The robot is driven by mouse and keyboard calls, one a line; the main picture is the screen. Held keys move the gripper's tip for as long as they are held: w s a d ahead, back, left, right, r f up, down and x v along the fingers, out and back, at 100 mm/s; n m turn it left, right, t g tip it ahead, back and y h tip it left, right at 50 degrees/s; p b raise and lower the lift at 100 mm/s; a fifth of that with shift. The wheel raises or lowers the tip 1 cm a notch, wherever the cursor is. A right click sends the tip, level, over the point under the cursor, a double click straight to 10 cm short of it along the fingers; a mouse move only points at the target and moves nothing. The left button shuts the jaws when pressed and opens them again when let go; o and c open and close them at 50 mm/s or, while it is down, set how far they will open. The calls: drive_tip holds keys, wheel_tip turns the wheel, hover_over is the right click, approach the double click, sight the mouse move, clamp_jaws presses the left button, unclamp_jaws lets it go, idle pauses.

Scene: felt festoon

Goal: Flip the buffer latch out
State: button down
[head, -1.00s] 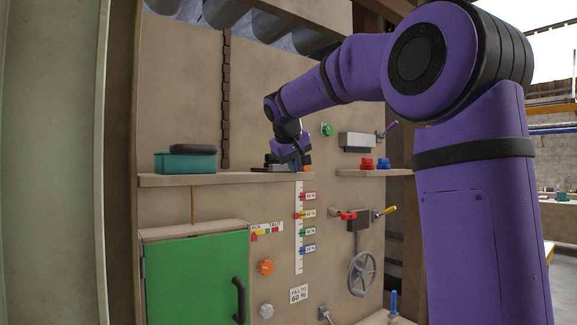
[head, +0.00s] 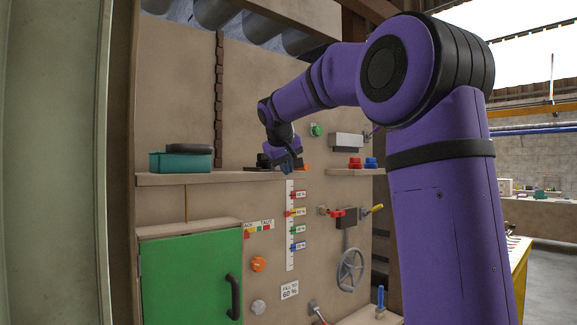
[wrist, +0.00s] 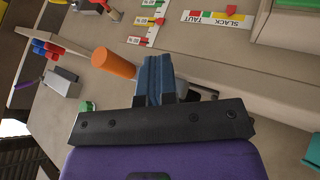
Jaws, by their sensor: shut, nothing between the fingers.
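My gripper (head: 287,168) is at the right end of the upper shelf, its blue fingers shut and empty. In the wrist view the fingers (wrist: 157,65) are together, beside an orange cylinder (wrist: 113,63). A dark, low fitting (wrist: 203,91) sits on the shelf just right of the fingers there, partly hidden by them and the gripper body. In the head view, dark parts (head: 263,160) and a bit of orange (head: 306,168) show around the gripper. I cannot tell which part is the buffer latch, or whether the fingers touch anything.
The upper shelf (head: 200,179) holds a teal box (head: 181,162) at left. A green door (head: 185,275), a scale strip (head: 290,225) and knobs are below. A smaller shelf (head: 352,173) with red and blue pieces is at right, with a handwheel (head: 351,270) below it.

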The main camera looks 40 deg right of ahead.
drive_tip(key=v, duration=1)
drive_tip(key=shift+a, duration=0.2)
